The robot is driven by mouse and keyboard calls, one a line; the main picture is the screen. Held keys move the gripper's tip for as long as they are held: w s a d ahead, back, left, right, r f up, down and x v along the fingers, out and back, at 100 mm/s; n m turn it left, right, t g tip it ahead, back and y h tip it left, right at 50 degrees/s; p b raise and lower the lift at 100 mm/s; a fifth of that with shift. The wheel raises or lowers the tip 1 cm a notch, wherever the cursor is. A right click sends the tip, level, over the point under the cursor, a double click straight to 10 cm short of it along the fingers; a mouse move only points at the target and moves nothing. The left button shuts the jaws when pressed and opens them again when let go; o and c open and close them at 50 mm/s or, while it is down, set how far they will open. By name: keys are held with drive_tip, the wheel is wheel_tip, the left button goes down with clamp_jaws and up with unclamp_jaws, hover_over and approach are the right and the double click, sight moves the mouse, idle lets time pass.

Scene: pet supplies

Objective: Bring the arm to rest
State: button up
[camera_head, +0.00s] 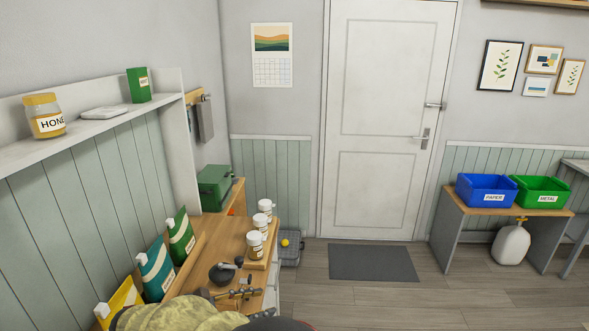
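My gripper cannot be made out in the head view. No arm link shows clearly. A dark rounded shape with a reddish edge cuts into the bottom edge, and I cannot tell what it is. The wooden counter (216,241) at the lower left is the nearest work surface.
On the counter stand several white-capped jars (255,245), a dark bowl (222,274), a brown metallic object (237,294), green (181,238), teal (155,270) and yellow bags, and an olive bundle (178,315). Blue (487,191) and green (540,192) bins stand right. Open floor (390,296) lies ahead.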

drive_tip(key=s+d+r+m+g+y, duration=0.2)
drive_tip(key=s+d+m+g, duration=0.15)
drive_tip(key=d, duration=0.65)
drive_tip(key=s+d+r+m+g+y, duration=0.25)
drive_tip(key=d+m, duration=0.25)
drive_tip(key=d, duration=0.5)
drive_tip(key=s+d+r+m+t+y, duration=0.1)
drive_tip(key=s+d+m+t+y, duration=0.3)
drive_tip(key=s+m, duration=0.9)
drive_tip(key=s+d+y, duration=0.3)
drive_tip(key=d, duration=0.1)
drive_tip(key=shift+m, duration=0.35)
